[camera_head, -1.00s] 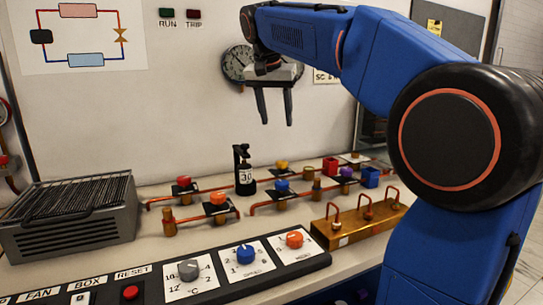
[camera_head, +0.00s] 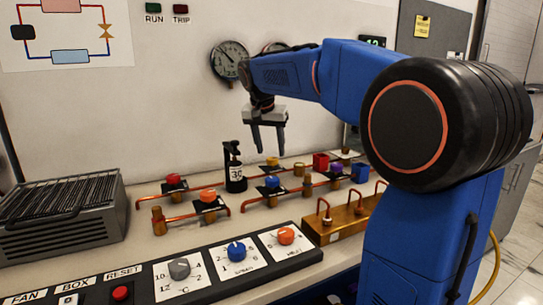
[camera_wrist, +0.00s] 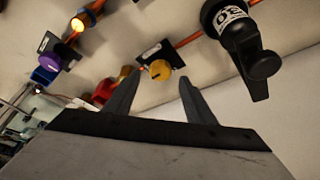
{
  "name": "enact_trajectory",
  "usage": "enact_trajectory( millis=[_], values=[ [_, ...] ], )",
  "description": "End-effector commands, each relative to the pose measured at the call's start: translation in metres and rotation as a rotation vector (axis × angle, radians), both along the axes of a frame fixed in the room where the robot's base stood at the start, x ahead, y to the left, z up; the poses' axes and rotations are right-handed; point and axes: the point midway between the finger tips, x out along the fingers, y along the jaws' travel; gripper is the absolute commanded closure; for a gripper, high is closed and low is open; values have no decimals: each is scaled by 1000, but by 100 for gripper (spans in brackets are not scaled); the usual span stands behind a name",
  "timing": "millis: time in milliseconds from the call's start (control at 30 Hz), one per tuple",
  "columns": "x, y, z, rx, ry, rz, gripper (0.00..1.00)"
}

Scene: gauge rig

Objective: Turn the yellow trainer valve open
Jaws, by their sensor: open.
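The yellow trainer valve (camera_head: 272,161) has a round yellow knob on a black plate, on a copper pipe at the back of the bench. In the wrist view the yellow knob (camera_wrist: 160,70) shows between and beyond my fingertips, apart from them. My gripper (camera_head: 269,150) is open and empty, pointing down just above and in front of the yellow valve in the head view. Its two fingers (camera_wrist: 156,80) are spread in the wrist view.
Blue (camera_head: 272,182), orange (camera_head: 207,196), red (camera_head: 173,179) and purple (camera_head: 336,168) valves sit nearby. A brass manifold (camera_head: 345,217) stands at front right, a grey finned box (camera_head: 60,220) at left.

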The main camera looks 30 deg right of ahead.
Motion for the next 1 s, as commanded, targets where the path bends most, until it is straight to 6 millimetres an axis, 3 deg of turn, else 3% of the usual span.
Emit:
enact_trajectory(
  millis=[100,300,633,667,833,1000],
  values=[
    [4,-5,-16,0,1,0,50],
    [9,-9,-30,0,0,0,50],
    [10,-10,-33,0,-1,0,50],
    [10,-10,-33,0,-1,0,53],
    [10,-10,-33,0,-1,0,92],
    [10,-10,-33,0,-1,4,92]
  ],
)
